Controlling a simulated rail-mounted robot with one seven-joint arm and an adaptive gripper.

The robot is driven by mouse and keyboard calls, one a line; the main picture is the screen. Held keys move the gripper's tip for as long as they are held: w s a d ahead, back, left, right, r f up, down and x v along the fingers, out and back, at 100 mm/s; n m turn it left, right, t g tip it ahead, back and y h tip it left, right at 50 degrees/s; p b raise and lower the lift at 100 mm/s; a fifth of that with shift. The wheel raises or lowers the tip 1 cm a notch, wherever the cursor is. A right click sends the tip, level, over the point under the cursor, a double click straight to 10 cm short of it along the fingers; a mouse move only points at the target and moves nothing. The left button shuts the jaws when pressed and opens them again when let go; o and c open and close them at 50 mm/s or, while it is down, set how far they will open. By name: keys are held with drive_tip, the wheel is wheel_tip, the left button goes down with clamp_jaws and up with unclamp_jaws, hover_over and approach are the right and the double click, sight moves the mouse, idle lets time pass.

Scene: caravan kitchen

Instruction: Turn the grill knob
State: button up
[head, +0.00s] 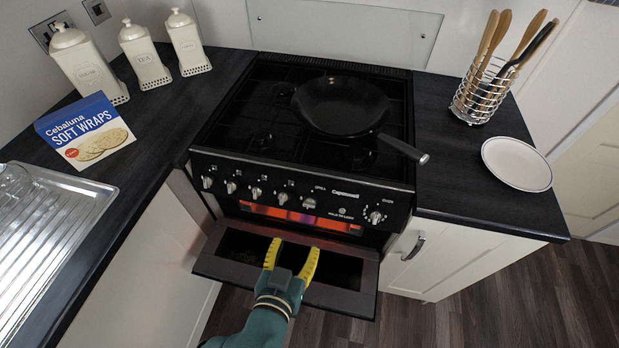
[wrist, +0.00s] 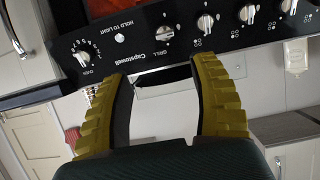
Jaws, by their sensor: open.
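The grill knob (head: 309,203) is a silver knob on the cooker's black front panel, just left of the brand lettering. In the wrist view the grill knob (wrist: 165,35) lies beyond the gap between my fingertips, beside the "GRILL" label. My gripper (head: 293,246) has yellow fingers and is open and empty, below the knob in the head view and over the lowered grill door. In the wrist view my gripper (wrist: 160,72) has its fingers spread either side of the knob's line, apart from it. Nothing hides the knob.
The grill door (head: 210,262) hangs open below the panel, and the grill glows orange (head: 275,212). The oven knob (head: 375,217) sits right of the grill knob and several hob knobs sit left. A frying pan (head: 340,104) stands on the hob, its handle reaching over the front right.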

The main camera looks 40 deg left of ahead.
sight(309, 206)
drive_tip(key=x, duration=1)
drive_tip(key=a+x, duration=0.1)
drive_tip(key=x, duration=0.5)
drive_tip(key=shift+r+b, duration=0.3)
clamp_jaws()
